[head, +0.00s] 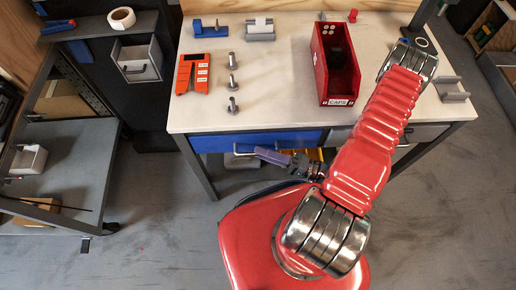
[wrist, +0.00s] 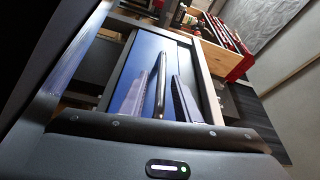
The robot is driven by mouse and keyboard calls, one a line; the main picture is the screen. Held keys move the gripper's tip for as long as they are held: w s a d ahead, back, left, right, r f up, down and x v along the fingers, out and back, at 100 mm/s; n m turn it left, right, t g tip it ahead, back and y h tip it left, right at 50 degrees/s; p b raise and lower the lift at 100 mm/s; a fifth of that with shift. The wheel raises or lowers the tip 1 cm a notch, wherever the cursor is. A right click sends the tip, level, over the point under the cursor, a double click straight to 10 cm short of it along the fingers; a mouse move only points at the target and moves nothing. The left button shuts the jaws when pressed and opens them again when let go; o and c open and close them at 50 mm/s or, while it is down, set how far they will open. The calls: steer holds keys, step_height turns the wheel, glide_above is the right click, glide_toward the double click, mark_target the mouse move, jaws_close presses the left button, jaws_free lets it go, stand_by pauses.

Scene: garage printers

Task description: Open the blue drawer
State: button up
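The blue drawer (head: 215,142) sits under the left part of the workbench top and looks shut; its blue front also fills the middle of the wrist view (wrist: 139,66). A dark bar handle (wrist: 160,84) stands out from that front. My gripper (head: 262,153) is just in front of the drawer in the head view. In the wrist view my gripper (wrist: 158,98) is open, with one finger on each side of the handle and gaps showing. Contact with the handle cannot be made out.
A grey drawer (head: 425,134) is to the right under the same workbench top (head: 270,90). On top are a red bin (head: 334,70), an orange part (head: 192,75) and several bolts (head: 232,83). A grey cart (head: 75,150) stands left. Floor between is clear.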

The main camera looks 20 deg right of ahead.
steer(key=shift+w+a, duration=0.3)
steer(key=shift+a, duration=0.2)
steer(key=shift+c, duration=0.5)
jaws_close()
